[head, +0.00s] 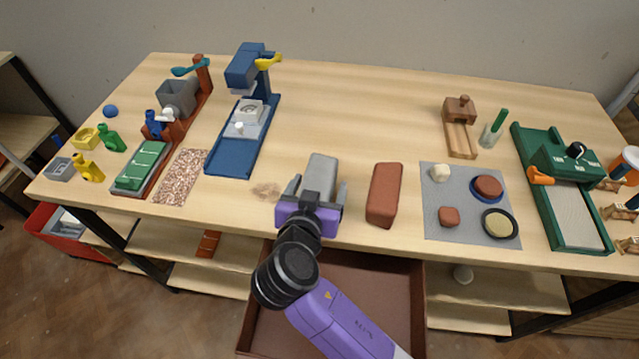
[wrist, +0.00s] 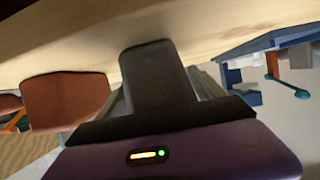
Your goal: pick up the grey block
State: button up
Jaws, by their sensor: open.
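The grey block (head: 321,170) lies on the wooden table near its front edge, long side pointing away from me. My gripper (head: 313,190) is at its near end, with a finger on either side of the block. The jaws are open. In the wrist view the grey block (wrist: 155,78) rises between the fingers, and its lower end is hidden behind the purple gripper body. I cannot tell whether the fingers touch it.
A red-brown block (head: 385,194) lies close to the right of my gripper. A grey mat (head: 466,212) with small pieces is farther right. A blue machine (head: 232,155) and a speckled mat (head: 181,177) are at left. The table behind the grey block is clear.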

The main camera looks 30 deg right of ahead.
aim_at(319, 179)
jog(key=shift+w+d+f, duration=0.15)
jog(key=shift+w+d, duration=0.1)
jog(key=shift+w, duration=0.05)
jog(key=shift+c, duration=0.2)
grip_shut()
notch_tip(319, 179, up, 20)
dwell(0.8)
